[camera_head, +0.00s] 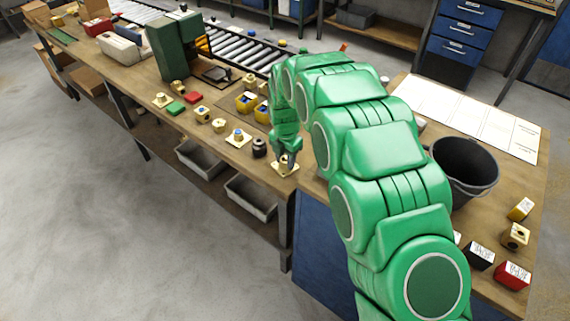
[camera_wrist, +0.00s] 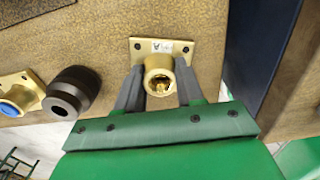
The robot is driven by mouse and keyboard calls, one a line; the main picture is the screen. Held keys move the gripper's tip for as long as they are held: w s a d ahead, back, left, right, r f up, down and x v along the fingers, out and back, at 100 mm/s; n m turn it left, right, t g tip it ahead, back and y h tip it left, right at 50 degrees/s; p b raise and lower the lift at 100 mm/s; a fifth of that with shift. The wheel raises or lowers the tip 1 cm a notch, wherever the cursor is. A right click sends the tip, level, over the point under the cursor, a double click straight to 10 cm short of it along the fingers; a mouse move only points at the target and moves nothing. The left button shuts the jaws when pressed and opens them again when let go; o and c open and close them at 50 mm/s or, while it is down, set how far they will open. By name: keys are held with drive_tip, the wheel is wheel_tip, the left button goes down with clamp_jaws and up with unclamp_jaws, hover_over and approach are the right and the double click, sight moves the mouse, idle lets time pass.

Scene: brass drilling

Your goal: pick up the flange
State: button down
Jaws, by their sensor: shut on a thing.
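The flange (camera_wrist: 160,51) is a brass piece with a flat rectangular plate and a round hollow collar, seen close up in the wrist view. My gripper (camera_wrist: 160,84) has its two dark fingers on either side of the collar and is shut on it. In the head view, my gripper (camera_head: 287,160) points down at the flange (camera_head: 284,168) near the front edge of the workbench (camera_head: 222,152). Whether the plate touches the bench top is hard to tell.
A dark round bushing (camera_wrist: 73,91) and a brass piece with a blue centre (camera_wrist: 18,97) lie left of the flange. A black bucket (camera_head: 465,165) stands on the right-hand table. A green machine (camera_head: 176,47) and several small parts occupy the bench further left.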

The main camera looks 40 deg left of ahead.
drive_tip(key=shift+r, duration=0.2)
drive_tip(key=shift+r, duration=0.3)
wheel_tip(320, 180, up, 3)
drive_tip(key=shift+s+d+f, duration=0.1)
drive_tip(key=shift+d, duration=0.05)
drive_tip(key=s+d+r, duration=0.9)
drive_tip(key=d, duration=0.1)
drive_tip(key=shift+d+r, duration=0.15)
drive_tip(key=shift+w, duration=0.15)
